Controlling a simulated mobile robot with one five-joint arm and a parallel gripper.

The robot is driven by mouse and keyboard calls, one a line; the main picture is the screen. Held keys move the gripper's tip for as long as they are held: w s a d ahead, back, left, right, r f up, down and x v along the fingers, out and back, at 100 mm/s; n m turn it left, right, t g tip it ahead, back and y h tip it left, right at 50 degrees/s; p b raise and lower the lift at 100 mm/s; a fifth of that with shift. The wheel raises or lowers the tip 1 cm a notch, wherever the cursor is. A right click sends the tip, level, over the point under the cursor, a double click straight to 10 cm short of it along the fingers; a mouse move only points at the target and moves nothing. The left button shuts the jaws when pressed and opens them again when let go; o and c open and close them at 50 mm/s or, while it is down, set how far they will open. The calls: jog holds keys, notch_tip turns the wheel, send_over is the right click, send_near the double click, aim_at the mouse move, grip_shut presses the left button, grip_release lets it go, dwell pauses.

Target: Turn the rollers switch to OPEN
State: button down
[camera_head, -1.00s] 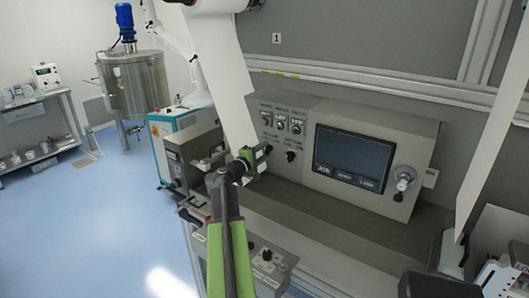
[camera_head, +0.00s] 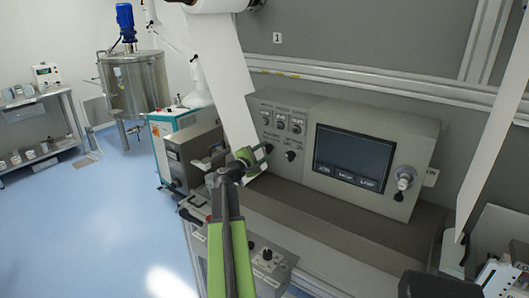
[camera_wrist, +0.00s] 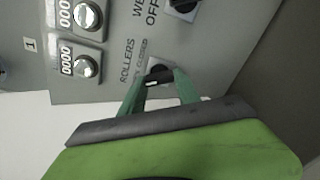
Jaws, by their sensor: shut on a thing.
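The rollers switch (camera_wrist: 160,71) is a small black knob on the grey panel, next to the printed words ROLLERS and CLOSED in the wrist view. A white mark shows on the knob, but I cannot tell which position it points to. My gripper (camera_wrist: 158,80) has one green finger on each side of the knob and is shut on it. In the head view my gripper (camera_head: 262,153) reaches the panel's lower left and mostly hides the switch.
Another black knob (camera_wrist: 183,6), labelled WEB and OFF, sits close by. Dials with counters (camera_wrist: 87,66) are on the same panel. In the head view a dark screen (camera_head: 352,157) is to the right, and a white web (camera_head: 228,90) hangs just behind my gripper.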

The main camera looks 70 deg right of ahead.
jog(key=shift+s+f, duration=0.1)
jog(key=c, duration=0.9)
grip_release()
jog(key=v, duration=1.7)
jog(key=shift+a, duration=0.25)
